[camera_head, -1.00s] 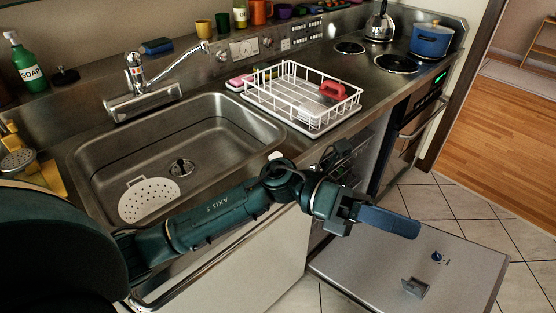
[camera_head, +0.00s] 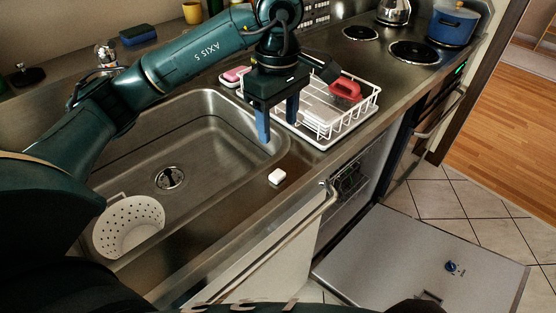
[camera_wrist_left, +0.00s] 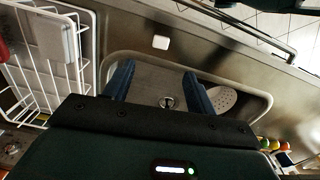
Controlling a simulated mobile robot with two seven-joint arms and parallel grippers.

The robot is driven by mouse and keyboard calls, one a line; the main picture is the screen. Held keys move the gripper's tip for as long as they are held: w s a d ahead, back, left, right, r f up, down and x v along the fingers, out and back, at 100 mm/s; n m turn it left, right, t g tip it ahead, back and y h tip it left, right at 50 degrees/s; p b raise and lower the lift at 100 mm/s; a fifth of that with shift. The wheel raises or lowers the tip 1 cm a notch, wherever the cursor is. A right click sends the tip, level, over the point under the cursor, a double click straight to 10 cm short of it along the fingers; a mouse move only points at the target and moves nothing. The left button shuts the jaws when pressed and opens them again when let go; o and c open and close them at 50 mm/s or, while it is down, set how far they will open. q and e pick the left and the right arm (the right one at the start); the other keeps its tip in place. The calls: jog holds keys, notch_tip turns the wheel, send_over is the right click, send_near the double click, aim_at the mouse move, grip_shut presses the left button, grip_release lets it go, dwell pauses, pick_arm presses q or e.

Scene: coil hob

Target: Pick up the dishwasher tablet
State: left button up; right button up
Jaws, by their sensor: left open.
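The dishwasher tablet (camera_head: 277,176) is a small white block on the steel counter, just right of the sink's front right corner. It also shows in the left wrist view (camera_wrist_left: 160,42), ahead of the fingertips. My left gripper (camera_head: 277,122) points down with its two blue fingers apart and nothing between them. It hangs above the sink's right edge, farther back than the tablet and not touching it. In the left wrist view the open fingers (camera_wrist_left: 158,74) frame part of the sink. My right gripper is not in view.
The sink (camera_head: 200,190) holds a white perforated colander (camera_head: 130,225). A white dish rack (camera_head: 345,130) with a red-handled item (camera_head: 345,88) stands close right of my gripper. The dishwasher door (camera_head: 425,260) hangs open below. The counter around the tablet is clear.

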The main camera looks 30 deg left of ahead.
pick_arm(q)
send_over(277, 173)
notch_tip(277, 173, down, 7)
jog(key=shift+s+d+f, duration=0.15)
jog(key=shift+f+p, duration=1)
jog(key=shift+f, duration=1.8)
jog(key=c, duration=1)
